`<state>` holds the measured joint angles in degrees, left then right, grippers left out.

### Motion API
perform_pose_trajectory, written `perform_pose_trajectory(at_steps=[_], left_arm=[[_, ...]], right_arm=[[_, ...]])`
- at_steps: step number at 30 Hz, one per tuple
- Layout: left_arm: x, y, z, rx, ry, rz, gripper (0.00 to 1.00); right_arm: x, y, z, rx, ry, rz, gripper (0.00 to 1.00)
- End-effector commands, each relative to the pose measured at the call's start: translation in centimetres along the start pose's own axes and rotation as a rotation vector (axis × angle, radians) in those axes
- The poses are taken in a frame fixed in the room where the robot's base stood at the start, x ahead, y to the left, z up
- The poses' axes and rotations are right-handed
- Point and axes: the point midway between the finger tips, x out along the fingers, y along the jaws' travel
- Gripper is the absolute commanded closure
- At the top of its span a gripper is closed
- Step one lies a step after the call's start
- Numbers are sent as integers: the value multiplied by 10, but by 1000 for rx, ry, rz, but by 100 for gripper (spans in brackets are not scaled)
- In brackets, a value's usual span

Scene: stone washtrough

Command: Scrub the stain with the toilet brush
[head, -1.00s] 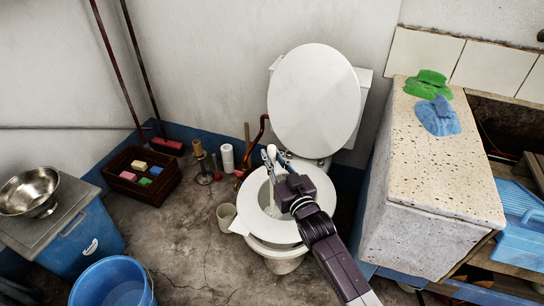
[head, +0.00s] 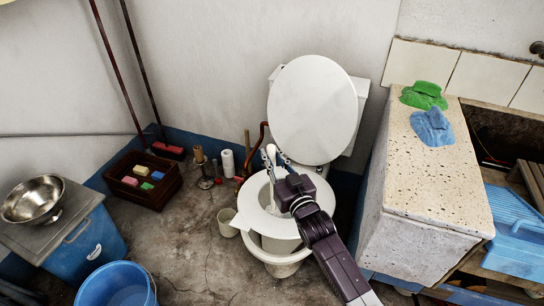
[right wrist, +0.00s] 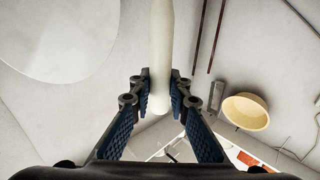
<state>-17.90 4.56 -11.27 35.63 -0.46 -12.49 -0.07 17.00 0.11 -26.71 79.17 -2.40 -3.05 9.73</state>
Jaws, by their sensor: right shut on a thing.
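The toilet brush (head: 271,156) has a white handle that stands nearly upright over the toilet. My right gripper (head: 276,167) is shut on this handle; the right wrist view shows the pale handle (right wrist: 161,45) between the fingers (right wrist: 160,85). The lower part of the brush is largely hidden by the gripper and the seat. The white toilet (head: 284,264) stands at centre with its lid (head: 312,108) up. Its seat (head: 246,206) appears tilted, with a gap above the bowl rim at the front. I cannot make out a stain. My left gripper is not in view.
A stone washtrough (head: 430,190) stands close on the right, with green (head: 424,95) and blue cloths (head: 432,127) on top. A small pot (head: 227,222) sits left of the toilet. A brown crate (head: 143,180) and blue bucket (head: 115,287) are farther left. Floor between them is clear.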

Motion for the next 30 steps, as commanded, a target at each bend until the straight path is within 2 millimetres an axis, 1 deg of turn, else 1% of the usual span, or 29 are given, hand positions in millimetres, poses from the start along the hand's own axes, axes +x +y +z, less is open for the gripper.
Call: perform_pose_trajectory(at_steps=[1, 16, 21, 30], left_arm=[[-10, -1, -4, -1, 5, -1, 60], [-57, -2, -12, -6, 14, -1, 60], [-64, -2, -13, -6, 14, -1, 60], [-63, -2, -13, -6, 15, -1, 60]], right_arm=[[1, -3, -15, 12, 8, -4, 100], [2, -3, -66, 14, 8, -5, 100], [2, -4, -74, 14, 8, -5, 100], [2, -4, -73, 15, 9, -5, 100]])
